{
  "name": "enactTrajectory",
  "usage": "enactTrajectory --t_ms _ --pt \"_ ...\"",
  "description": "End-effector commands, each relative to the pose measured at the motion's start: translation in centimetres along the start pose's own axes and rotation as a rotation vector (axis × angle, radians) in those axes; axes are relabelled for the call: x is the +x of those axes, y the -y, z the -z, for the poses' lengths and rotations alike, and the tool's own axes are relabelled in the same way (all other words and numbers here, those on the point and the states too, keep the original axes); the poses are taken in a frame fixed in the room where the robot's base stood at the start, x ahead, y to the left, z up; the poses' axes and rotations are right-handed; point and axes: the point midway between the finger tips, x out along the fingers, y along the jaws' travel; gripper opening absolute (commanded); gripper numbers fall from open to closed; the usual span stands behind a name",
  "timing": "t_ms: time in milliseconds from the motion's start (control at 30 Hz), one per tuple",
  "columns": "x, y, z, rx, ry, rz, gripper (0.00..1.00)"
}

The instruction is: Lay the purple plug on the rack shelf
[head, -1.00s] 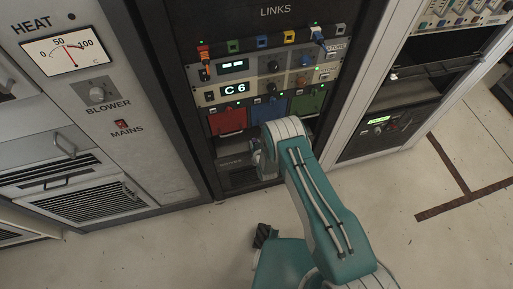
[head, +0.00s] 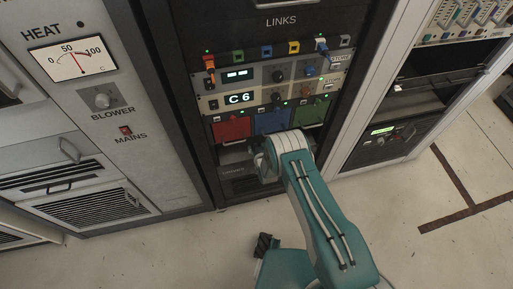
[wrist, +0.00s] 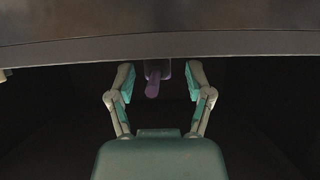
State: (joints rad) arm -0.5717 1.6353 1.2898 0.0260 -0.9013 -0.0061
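The purple plug (wrist: 152,82) shows in the wrist view, projecting from a small grey piece just under a dark horizontal edge. My gripper (wrist: 160,72) is open, with one finger on each side of the plug and a visible gap to each. In the head view my arm's end hides the gripper, and I cannot see the plug there. The links rack (head: 281,21) stands ahead. I cannot clearly make out the shelf surface in the dark.
A red panel (head: 231,128), a blue panel (head: 271,120) and a green panel (head: 309,110) sit just above my wrist. An orange plug (head: 209,65) and a blue plug (head: 321,45) sit higher up. The heat cabinet (head: 105,100) stands left; open floor lies at right.

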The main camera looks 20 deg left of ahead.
Motion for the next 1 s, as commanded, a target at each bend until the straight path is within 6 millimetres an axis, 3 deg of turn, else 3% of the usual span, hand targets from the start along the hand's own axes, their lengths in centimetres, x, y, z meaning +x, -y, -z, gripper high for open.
enactTrajectory --t_ms 367,1000 --pt "-1.2 0.0 0.0 0.000 0.001 0.000 0.67" --pt "-10.5 0.0 -0.1 0.000 0.002 0.000 0.67"
